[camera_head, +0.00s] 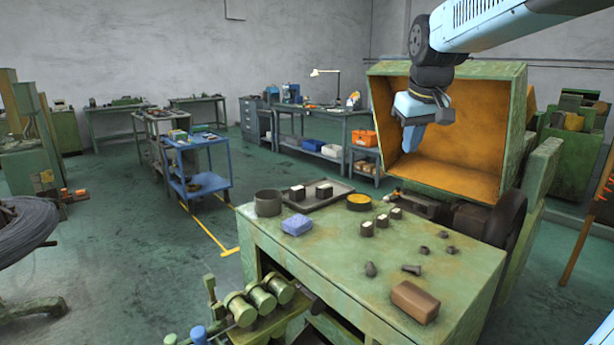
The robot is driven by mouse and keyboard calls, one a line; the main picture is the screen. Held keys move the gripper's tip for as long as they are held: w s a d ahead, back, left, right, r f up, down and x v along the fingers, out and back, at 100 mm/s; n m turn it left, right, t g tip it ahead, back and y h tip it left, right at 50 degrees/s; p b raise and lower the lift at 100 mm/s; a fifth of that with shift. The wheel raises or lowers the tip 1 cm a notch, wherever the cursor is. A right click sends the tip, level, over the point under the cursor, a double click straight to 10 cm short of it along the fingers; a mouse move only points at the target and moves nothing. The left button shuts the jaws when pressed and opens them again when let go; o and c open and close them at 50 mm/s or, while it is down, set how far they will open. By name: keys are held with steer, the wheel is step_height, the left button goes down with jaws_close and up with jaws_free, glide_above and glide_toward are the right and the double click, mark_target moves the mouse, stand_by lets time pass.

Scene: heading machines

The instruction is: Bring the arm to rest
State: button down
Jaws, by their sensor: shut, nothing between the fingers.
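My arm (500,22) reaches in from the upper right in the head view. My gripper (411,138) hangs at its end, fingers pointing down, in front of the orange-lined opening of a green machine housing (455,140). It is shut and holds nothing. It is above the back part of the green machine table (340,262) and apart from everything on it.
A blue cart (203,182) stands behind left. Open floor lies left.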

steer(key=s+f+m, duration=0.1)
steer(key=s+f, duration=0.2)
steer(key=s, duration=0.4)
steer(key=s+d+f+m, duration=0.1)
steer(key=s+f, duration=0.2)
steer(key=s, duration=0.4)
steer(key=s+f, duration=0.4)
steer(key=s, duration=0.3)
steer(key=shift+s+d+m+t, duration=0.2)
steer(key=shift+s+m+t, duration=0.05)
steer(key=shift+m+t, duration=0.15)
